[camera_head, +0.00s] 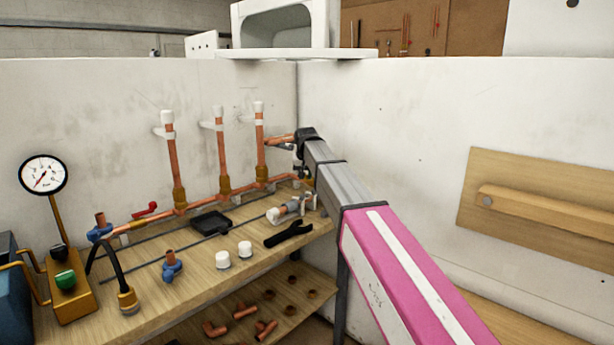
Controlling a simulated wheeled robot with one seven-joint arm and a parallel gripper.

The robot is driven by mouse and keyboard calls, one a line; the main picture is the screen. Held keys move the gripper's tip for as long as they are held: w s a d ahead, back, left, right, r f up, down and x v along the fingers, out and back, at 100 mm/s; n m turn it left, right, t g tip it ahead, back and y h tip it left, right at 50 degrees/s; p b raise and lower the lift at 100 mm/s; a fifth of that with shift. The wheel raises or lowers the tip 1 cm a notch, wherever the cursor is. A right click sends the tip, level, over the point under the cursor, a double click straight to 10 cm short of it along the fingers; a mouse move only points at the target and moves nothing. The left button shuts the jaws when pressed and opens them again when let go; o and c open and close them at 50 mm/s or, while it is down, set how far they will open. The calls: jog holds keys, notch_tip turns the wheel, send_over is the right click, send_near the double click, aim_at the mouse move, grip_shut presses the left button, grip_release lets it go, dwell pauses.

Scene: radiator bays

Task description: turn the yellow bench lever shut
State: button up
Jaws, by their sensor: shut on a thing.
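My pink-and-grey arm reaches from the lower right to the back corner of the bench. My gripper (299,166) is small and mostly hidden at the arm's far end, by the right end of the copper pipe run (235,194). It is shut on the yellow bench lever (308,181), of which only a small yellowish patch shows. The lever's angle and the fingertips cannot be made out.
Three upright copper pipes with white tops rise along the back wall. A red lever (147,209), black tray (211,223), white caps (245,248), black clip-like tool (288,234) and gauge (43,175) occupy the bench. A wooden panel (540,212) is on the right wall.

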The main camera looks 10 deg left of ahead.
jog(key=shift+w+a+m, duration=0.1)
jog(key=shift+a+m, duration=0.05)
jog(key=shift+m, duration=0.15)
dwell(0.4)
jog(key=o, duration=0.9)
jog(key=shift+r, duration=0.1)
jog(key=v, duration=1)
jog(key=shift+a+r, duration=0.15)
jog(key=shift+r, duration=0.1)
